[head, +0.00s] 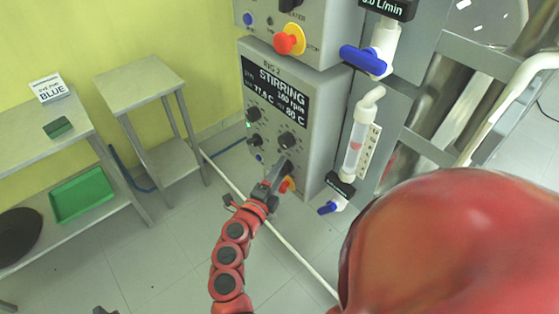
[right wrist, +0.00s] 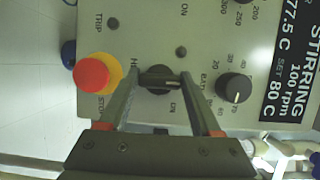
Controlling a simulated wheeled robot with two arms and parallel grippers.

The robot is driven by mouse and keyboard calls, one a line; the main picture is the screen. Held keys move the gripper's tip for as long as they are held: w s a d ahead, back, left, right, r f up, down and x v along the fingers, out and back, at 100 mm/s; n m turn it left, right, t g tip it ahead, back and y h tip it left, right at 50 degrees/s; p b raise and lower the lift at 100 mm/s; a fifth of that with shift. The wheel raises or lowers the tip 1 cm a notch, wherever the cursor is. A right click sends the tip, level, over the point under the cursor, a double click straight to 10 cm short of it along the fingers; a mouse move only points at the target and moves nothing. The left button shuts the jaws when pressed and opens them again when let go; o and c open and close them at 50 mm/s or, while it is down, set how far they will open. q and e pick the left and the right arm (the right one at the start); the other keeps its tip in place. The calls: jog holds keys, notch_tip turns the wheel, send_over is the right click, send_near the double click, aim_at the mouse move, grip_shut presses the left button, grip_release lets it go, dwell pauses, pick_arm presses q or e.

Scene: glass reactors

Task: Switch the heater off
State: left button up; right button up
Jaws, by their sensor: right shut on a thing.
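The heater switch (right wrist: 158,79) is a dark rotary knob on the grey control box (head: 318,150). In the right wrist view its label is partly covered, with "HE" and "ON" showing beside it. My right gripper (right wrist: 158,82) has one finger on each side of the knob and is shut on it. In the head view my right gripper (head: 280,170) reaches the lower front of the box and hides the knob. The box display (head: 276,92) reads STIRRING, 100 rpm, about 77.5 C, set 80 C. A small dark tip at the bottom edge may be my left gripper (head: 105,310).
A red stop button (right wrist: 97,75) on a yellow collar is close beside one finger. A bath dial (right wrist: 234,88) is beside the other. A flow tube (head: 357,145) and blue-handled valve (head: 328,208) stand right of the box. Metal tables (head: 140,85) are at left.

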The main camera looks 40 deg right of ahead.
jog(key=o, duration=1.4)
jog(key=shift+a, duration=0.1)
jog(key=b+v, duration=0.2)
jog(key=v, duration=1.5)
jog(key=shift+a, duration=0.15)
jog(key=shift+r, duration=0.1)
